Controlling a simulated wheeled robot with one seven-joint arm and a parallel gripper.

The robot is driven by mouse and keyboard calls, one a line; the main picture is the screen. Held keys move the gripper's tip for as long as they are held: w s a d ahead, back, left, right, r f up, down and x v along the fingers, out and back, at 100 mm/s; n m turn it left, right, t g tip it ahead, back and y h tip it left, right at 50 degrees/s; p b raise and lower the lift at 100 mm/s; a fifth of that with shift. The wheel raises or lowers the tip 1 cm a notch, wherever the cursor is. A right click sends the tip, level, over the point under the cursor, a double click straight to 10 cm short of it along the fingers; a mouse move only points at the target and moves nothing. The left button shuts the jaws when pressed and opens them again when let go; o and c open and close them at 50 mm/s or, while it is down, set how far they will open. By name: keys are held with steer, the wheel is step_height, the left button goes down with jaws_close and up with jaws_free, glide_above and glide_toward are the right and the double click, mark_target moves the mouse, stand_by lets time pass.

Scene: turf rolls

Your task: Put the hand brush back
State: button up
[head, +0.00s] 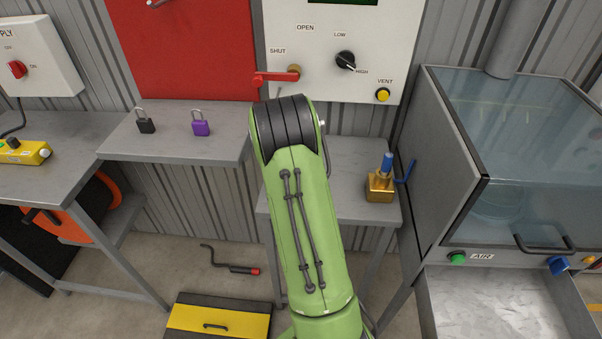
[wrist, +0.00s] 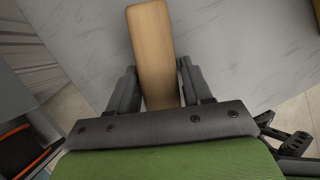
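A plain wooden piece (wrist: 155,45), apparently the hand brush seen from its back or handle, lies between my gripper's fingers in the wrist view. No bristles show. My gripper (wrist: 158,66) has one dark finger close along each side of the wood. I cannot tell whether they press on it or leave a thin gap. The wood runs past the fingertips to the top of the picture, and its near end is hidden behind the gripper body. A grey surface (wrist: 225,45) shows behind it. In the head view my own arm hides the gripper and the brush.
The middle bench (head: 345,207) carries a brass block (head: 380,187) with a blue top. The left shelf (head: 175,148) holds a black padlock (head: 146,126) and a purple one (head: 201,129). A glass-topped cabinet (head: 515,150) stands right. A yellow-black box (head: 218,318) is on the floor.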

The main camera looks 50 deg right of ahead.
steer(key=shift+o, duration=1.4)
steer(key=s+a+r+m+t+y+p, duration=0.1)
steer(key=a+r+m+p, duration=0.1)
steer(key=a+r, duration=0.55)
steer(key=s+a+r+m+p, duration=0.15)
steer(key=a+r, duration=0.25)
steer(key=r, duration=0.6)
steer(key=s+a+r+m+t+y, duration=0.1)
steer(key=s+a+r+m, duration=0.1)
steer(key=s+a+m, duration=0.7)
steer(key=s+a+r+m+t+y, duration=0.2)
steer(key=s+a+r+m, duration=0.1)
steer(key=s+a+m, duration=0.5)
steer(key=s+a, duration=0.2)
steer(key=a, duration=0.2)
steer(key=shift+m, duration=0.35)
